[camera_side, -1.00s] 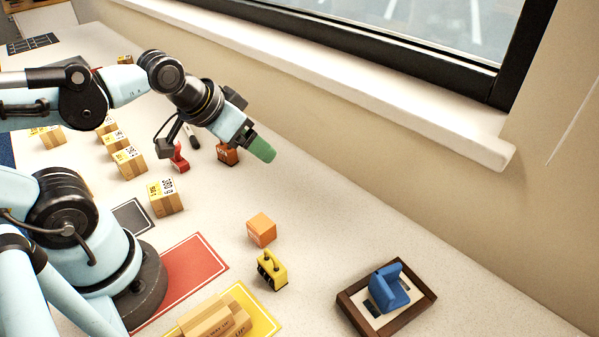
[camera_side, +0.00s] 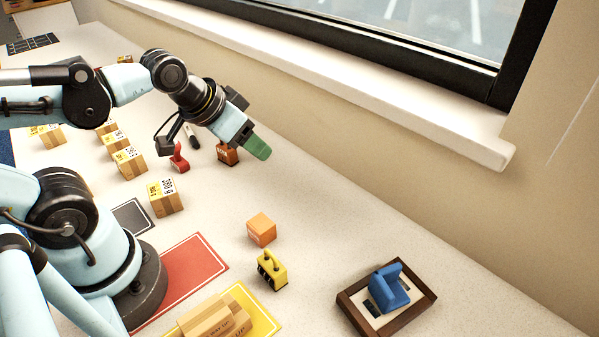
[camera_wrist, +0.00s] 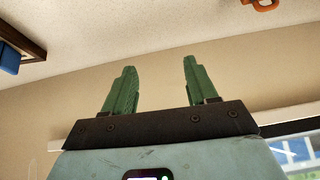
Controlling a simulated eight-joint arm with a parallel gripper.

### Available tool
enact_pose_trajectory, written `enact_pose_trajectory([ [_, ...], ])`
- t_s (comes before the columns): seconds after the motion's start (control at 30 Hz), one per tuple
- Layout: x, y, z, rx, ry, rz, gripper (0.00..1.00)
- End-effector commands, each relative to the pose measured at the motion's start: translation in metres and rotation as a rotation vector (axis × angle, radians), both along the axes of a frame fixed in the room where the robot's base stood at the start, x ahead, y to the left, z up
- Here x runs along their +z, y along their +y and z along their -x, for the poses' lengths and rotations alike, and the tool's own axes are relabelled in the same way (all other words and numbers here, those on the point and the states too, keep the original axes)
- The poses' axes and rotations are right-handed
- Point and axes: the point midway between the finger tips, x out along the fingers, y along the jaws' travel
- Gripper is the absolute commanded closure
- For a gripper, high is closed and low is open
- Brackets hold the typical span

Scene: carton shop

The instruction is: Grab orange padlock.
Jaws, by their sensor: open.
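The orange padlock (camera_side: 225,156) stands on the table just behind my gripper in the side view, partly hidden by it. Its orange loop (camera_wrist: 262,4) is cut off at the top right edge of the wrist view. My gripper (camera_side: 262,152) has green fingers and hangs above the table, pointing down and right toward the wall. In the wrist view my gripper (camera_wrist: 159,66) is open, with nothing between its fingers. The padlock is outside the fingers, off to the right there.
A red stamp-like object (camera_side: 179,158) and a dark marker (camera_side: 191,138) lie left of the padlock. An orange cube (camera_side: 262,229), a yellow padlock-like object (camera_side: 271,270) and a brown-framed tray (camera_side: 424,303) with a blue piece (camera_side: 391,287) stand nearer. The wall and windowsill bound the back.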

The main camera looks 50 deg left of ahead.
Motion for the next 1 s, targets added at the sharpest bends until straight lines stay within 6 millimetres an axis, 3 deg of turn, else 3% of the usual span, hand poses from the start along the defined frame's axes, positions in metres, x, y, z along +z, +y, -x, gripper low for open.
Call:
enact_pose_trajectory([
  [0.47, -0.021, 0.039, -0.035, -0.459, 0.411, -0.609, 0.43],
  [0.73, -0.038, 0.059, -0.057, -0.697, 0.735, -0.919, 0.43],
  [1.0, -0.058, 0.066, -0.069, -0.869, 1.1, -1.136, 0.43],
])
